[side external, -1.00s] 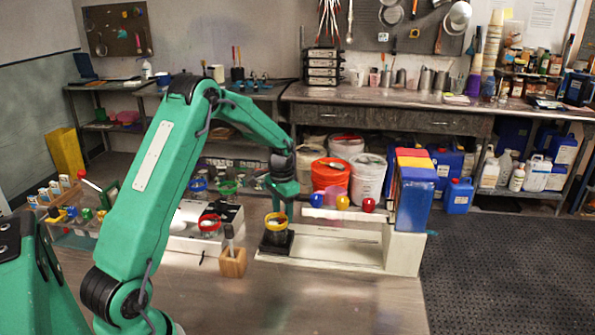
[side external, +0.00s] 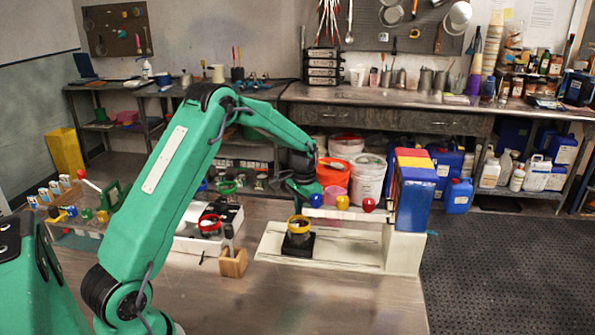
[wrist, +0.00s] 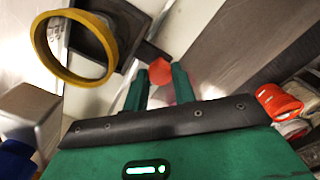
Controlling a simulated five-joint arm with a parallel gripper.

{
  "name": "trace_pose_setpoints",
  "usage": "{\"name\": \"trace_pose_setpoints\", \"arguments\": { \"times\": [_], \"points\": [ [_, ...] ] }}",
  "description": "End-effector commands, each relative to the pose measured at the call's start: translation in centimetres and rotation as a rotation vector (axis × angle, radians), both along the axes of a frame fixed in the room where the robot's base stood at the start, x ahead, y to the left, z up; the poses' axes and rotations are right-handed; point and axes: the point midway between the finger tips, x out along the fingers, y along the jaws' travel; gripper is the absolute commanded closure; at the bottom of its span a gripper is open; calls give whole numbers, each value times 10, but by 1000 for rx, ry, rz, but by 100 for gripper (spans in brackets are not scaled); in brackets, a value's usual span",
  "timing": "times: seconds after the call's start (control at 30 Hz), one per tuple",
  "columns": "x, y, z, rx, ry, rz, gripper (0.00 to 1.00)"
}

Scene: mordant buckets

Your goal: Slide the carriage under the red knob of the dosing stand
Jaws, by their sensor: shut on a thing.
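The carriage (side external: 299,244) is a black block on the dosing stand's white base (side external: 345,262), carrying a yellow-rimmed cup (side external: 298,226). It sits just left of the blue knob (side external: 316,201). The yellow knob (side external: 342,202) and the red knob (side external: 368,205) are farther right along the white bar. My gripper (side external: 304,198) is behind the carriage in the side view. In the wrist view my gripper (wrist: 159,74) is shut on a small red piece (wrist: 160,69) beside the carriage's black block (wrist: 104,32), apparently its handle. The yellow rim (wrist: 76,77) also shows there.
Blue, yellow and red containers (side external: 414,190) stand on the right end of the stand. A wooden block (side external: 233,263) with a dark-handled tool and a red-rimmed cup (side external: 210,224) are left of it. The track right of the carriage looks clear.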

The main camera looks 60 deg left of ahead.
Motion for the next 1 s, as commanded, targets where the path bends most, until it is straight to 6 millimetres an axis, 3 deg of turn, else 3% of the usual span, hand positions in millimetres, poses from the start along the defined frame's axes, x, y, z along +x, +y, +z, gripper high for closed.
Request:
{"name": "trace_pose_setpoints", "arguments": {
  "times": [0.2,0.5,0.73,1.0],
  "points": [
    [37,-37,1,1,-3,-6,100],
    [75,-75,1,0,-2,-4,100],
    [90,-90,2,1,-3,-3,100],
    [93,-93,2,1,-3,-1,100]
  ]
}}
